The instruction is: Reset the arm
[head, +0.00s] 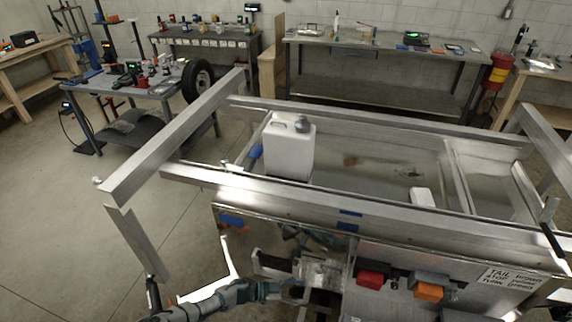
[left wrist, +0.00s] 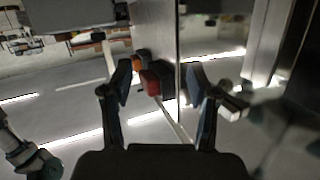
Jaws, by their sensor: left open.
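My left gripper (left wrist: 160,82) is open, its two dark fingers spread wide in the left wrist view. I see nothing held between them. Beyond the fingers are the trailer's red lamp (left wrist: 150,82) and orange lamp (left wrist: 138,62). In the head view my left arm comes in along the bottom, low in front of the trailer (head: 300,200); the gripper end is hard to make out against the metal there. My right gripper cannot be made out in either view.
The trailer's rear panel carries the red lamp (head: 370,280), the orange lamp (head: 429,292) and a wiring label (head: 507,277). A white jug (head: 289,147) stands in the bed. A metal beam (head: 175,137) juts out at left. Open floor (head: 50,215) lies left; workbenches stand behind.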

